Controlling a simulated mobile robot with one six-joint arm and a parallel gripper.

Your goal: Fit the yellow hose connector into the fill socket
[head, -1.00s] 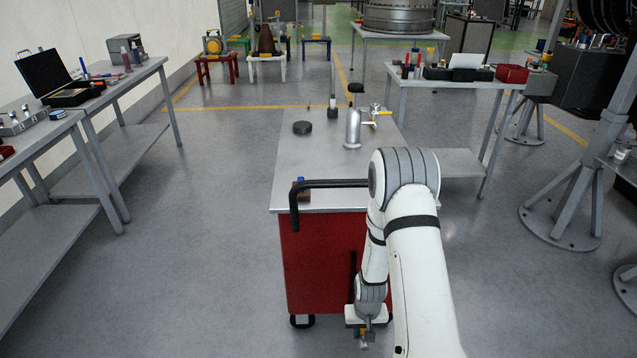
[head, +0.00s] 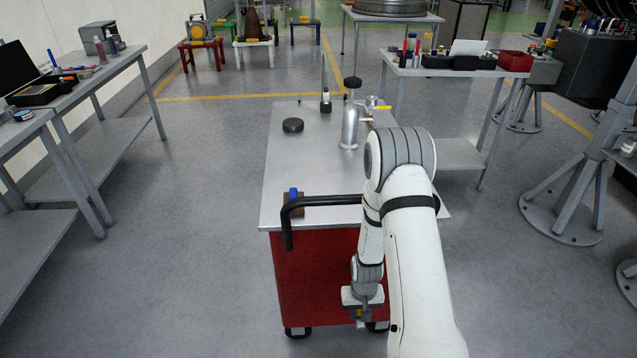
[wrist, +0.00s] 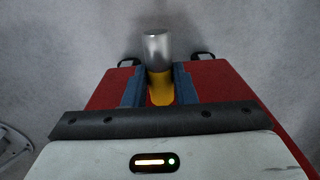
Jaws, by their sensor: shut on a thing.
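The yellow hose connector (wrist: 160,88) is between the blue-grey fingers of my gripper (wrist: 159,78) in the wrist view. A bare metal cylinder extends from it, pointing away from my wrist. In the head view my gripper (head: 361,318) hangs low in front of the red cart's near side, well below its top; only a small yellow bit shows there. I cannot pick out the fill socket for sure. A silver bottle (head: 350,125) with a black cap and a yellow-levered valve (head: 379,107) stands upright on the cart top.
Benches stand left (head: 95,75) and right (head: 450,73). The floor left of the cart is clear.

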